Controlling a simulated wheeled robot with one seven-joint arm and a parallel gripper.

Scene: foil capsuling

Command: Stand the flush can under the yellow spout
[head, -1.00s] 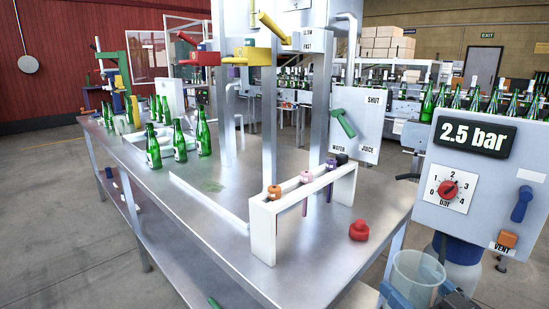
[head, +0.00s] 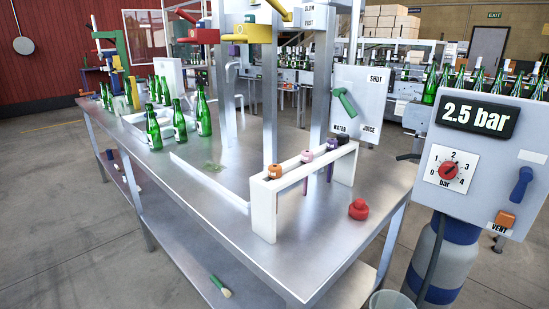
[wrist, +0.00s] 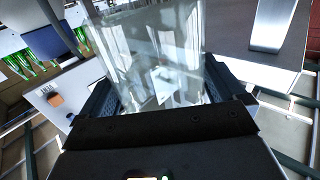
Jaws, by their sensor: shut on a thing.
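The flush can is a clear, see-through vessel (wrist: 155,60), held between the two dark fingers of my gripper (wrist: 160,88) in the wrist view. In the head view only the can's rim (head: 390,302) shows at the bottom edge, in front of the table's near right corner. My gripper is outside the head view. The yellow spout (head: 246,33) sits high on the metal frame above the table, beside a red spout (head: 203,36). The can is well apart from it, low and to the right in the picture.
The steel table (head: 200,190) carries several green bottles (head: 178,119), a white rack (head: 305,175) with coloured-topped tools and a red knob-like object (head: 358,209). A pressure box (head: 468,160) stands at right. A green brush (head: 220,287) lies on the lower shelf.

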